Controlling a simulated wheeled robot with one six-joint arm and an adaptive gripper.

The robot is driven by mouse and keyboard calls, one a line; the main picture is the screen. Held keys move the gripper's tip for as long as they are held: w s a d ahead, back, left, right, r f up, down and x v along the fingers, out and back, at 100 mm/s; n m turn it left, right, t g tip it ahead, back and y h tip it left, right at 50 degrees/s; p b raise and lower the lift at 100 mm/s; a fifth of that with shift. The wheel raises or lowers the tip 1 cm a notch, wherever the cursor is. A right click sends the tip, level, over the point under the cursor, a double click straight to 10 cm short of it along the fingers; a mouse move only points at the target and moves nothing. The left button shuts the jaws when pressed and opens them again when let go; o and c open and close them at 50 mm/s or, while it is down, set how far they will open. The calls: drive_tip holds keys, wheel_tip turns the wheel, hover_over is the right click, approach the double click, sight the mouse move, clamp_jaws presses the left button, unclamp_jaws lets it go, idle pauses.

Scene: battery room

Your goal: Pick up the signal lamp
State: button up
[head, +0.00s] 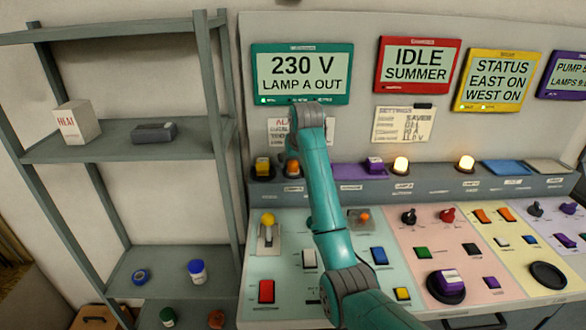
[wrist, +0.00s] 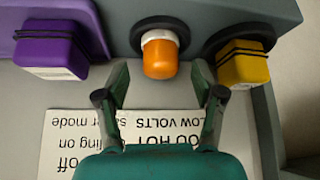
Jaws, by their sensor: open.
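The signal lamp appears to be the orange-capped piece with a white collar (wrist: 160,57), sitting in a dark ring on the console ledge. It also shows in the head view (head: 293,170), partly hidden by my arm. My gripper (wrist: 160,82) is open and empty. Its two fingers stand to either side of the lamp's line, just short of the orange cap, with no contact visible. In the head view my teal arm reaches up across the console to the ledge.
A yellow block with a black band (wrist: 245,66) stands close to the lamp on one side. A purple block (wrist: 50,52) stands on the other. A printed notice (wrist: 75,135) is on the panel behind. Lit lamps (head: 400,165) stand farther along the ledge. Grey shelves (head: 120,145) are at left.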

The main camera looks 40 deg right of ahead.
drive_tip(key=shift+x, duration=0.95)
drive_tip(key=c, duration=1.2)
